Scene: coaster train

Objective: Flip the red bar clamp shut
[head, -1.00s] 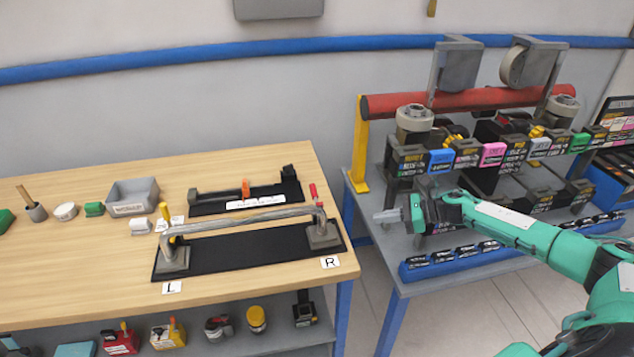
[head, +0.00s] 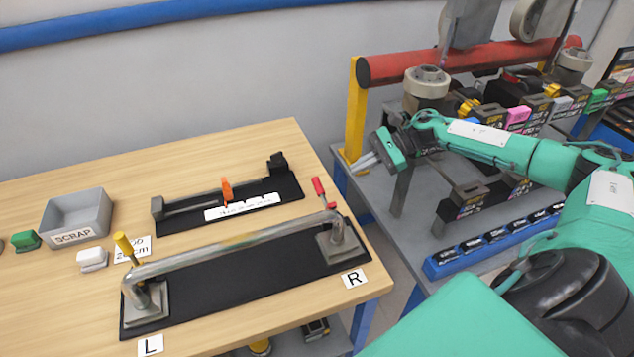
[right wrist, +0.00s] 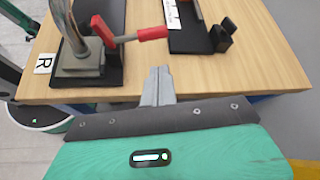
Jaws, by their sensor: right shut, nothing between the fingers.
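The red-handled clamp (head: 319,187) stands at the R end of a bent metal bar (head: 235,245) on a black base plate (head: 255,285). In the head view its lever rises up, tilted. In the right wrist view its red grip (right wrist: 152,33) points right, away from the bar, and a red part (right wrist: 102,31) sits beside the bar end. My right gripper (head: 366,162) is shut and empty, up and to the right of the clamp, apart from it. In the right wrist view its closed fingertips (right wrist: 159,76) lie below the red grip. My left gripper is not in view.
A yellow-handled clamp (head: 126,246) stands at the L end. Behind lies a black fixture (head: 230,200) with an orange lever. A grey scrap bin (head: 76,216) is at left. A yellow post (head: 355,110) and red roller (head: 450,62) stand close behind my right gripper.

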